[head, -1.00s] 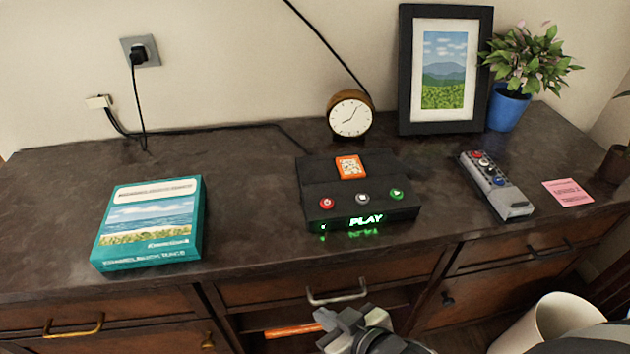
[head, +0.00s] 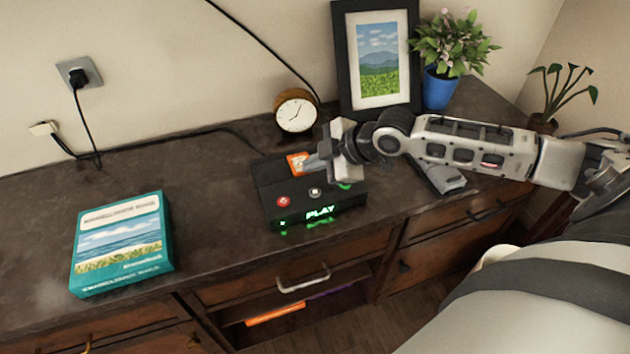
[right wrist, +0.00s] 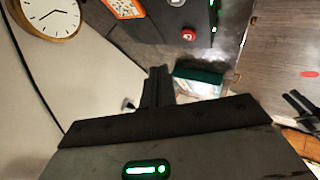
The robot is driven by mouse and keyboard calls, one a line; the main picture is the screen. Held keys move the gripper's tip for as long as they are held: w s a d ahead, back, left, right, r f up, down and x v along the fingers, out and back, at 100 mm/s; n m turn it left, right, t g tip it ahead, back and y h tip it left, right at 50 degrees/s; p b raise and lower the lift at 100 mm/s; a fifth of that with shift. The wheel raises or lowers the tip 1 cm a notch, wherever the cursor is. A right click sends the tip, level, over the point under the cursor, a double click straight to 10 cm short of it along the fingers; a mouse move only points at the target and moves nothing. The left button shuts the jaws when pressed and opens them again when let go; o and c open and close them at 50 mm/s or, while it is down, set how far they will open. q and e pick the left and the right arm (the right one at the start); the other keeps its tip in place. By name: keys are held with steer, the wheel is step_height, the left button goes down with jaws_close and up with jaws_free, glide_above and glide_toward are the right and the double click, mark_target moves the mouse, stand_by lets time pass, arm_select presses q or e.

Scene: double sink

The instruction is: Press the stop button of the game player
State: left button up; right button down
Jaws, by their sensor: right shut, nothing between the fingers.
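The game player (head: 265,187) is a black box on the dresser top, with a lit green "PLAY" display on its front. Its grey stop button (head: 315,193) sits between the red power button (head: 282,202) and the green play button (head: 345,186), which is partly hidden by my gripper. My right gripper (head: 310,164) is shut and empty, above the player near its orange label (head: 296,160). In the right wrist view the closed fingers (right wrist: 158,76) point toward the player (right wrist: 145,28), whose red button (right wrist: 188,35) shows.
A teal boxed game (head: 122,245) lies at left with clear dresser top between. A round clock (head: 296,110), picture frame (head: 345,62) and blue-potted plant (head: 438,88) stand behind. A grey remote (head: 440,178) lies partly under my right arm.

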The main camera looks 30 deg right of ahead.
mark_target(320, 194)
steer(key=shift+w+d+r, duration=0.2)
steer(key=shift+d+r, duration=0.3)
steer(key=shift+d, duration=0.05)
steer(key=shift+w+d+r, duration=0.15)
steer(key=shift+d+r, duration=0.3)
steer(key=shift+d, duration=0.05)
steer(key=shift+f, duration=0.1)
